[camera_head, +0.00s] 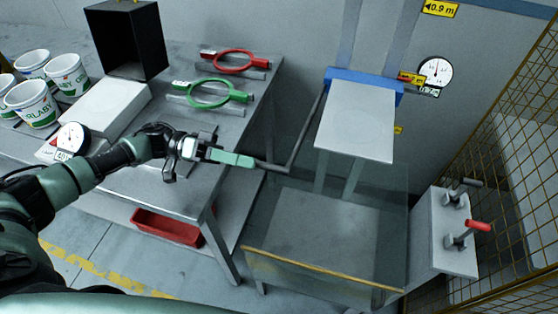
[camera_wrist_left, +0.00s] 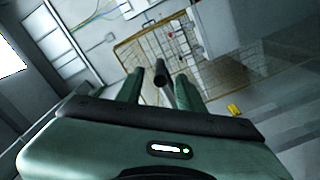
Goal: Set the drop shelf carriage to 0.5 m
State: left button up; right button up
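The drop shelf carriage (camera_head: 340,78) is a blue bar on two upright rails at the wall, bearing a flat pale shelf plate (camera_head: 358,120). A dark bent rod (camera_head: 307,128) runs down from its left side and ends in a handle (camera_head: 272,167) pointing left; the handle's end also shows in the left wrist view (camera_wrist_left: 160,75). My left gripper (camera_head: 252,162) is at that end, its green fingers (camera_wrist_left: 157,90) apart with the handle end at or between the tips. Gaps seem to show beside it. A yellow label (camera_head: 410,79) beside the carriage is too small to read. My right gripper is out of view.
A "0.9 m" label (camera_head: 440,8) and a dial (camera_head: 435,71) are on the wall. Clear panels with a yellow edge (camera_head: 320,274) enclose the space below the shelf. A lever box (camera_head: 440,235) stands right, by mesh fencing (camera_head: 520,120). A table (camera_head: 180,195) with buckets and rings stands left.

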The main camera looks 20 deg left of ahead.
aim_at(283, 171)
pick_arm(q)
jog(key=shift+d+p, duration=0.3)
jog(key=shift+d, duration=0.25)
jog(key=d+p, duration=0.2)
jog(key=d, duration=0.3)
jog(key=shift+s+d+r, duration=0.1)
jog(key=shift+d, duration=0.8)
grip_shut()
